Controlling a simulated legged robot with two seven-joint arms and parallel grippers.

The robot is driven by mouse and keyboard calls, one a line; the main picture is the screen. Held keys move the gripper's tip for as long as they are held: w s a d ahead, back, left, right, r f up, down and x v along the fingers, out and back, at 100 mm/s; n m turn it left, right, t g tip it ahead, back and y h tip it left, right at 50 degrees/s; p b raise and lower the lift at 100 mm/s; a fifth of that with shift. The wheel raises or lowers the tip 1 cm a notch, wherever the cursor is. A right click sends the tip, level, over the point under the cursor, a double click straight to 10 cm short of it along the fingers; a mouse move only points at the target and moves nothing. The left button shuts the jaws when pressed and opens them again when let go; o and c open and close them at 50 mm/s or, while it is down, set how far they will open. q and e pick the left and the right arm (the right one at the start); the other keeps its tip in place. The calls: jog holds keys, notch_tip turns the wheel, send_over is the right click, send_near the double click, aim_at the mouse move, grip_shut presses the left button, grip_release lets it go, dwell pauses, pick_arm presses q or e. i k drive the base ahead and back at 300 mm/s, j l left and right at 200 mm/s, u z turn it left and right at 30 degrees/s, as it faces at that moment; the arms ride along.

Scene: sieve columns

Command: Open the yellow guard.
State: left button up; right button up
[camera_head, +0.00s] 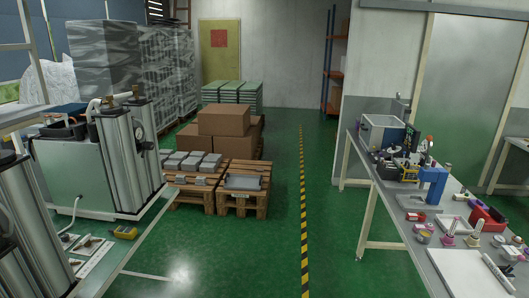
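I cannot make out a yellow guard for certain in the head view. A yellow panel (218,65) with a red square on it stands against the back wall, far away. It looks shut, but I cannot tell whether it is the guard. A small yellow device (125,232) lies on the left bench, near the silver columns. Neither of my grippers shows in this view.
Tall silver columns (116,165) stand on the left bench. Pallets with grey blocks (193,163) and cardboard boxes (223,120) sit beyond it. A cluttered workbench (388,205) runs along the right. Green floor (255,250) with a yellow-black stripe (303,200) is clear between them.

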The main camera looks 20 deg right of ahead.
aim_at(408, 170)
jog(key=i+l+z, duration=0.25)
jog(key=i+z, duration=0.25)
jog(key=i, duration=0.75)
jog(key=i+j+z, duration=0.25)
jog(key=i+z, duration=0.25)
jog(key=i, duration=0.75)
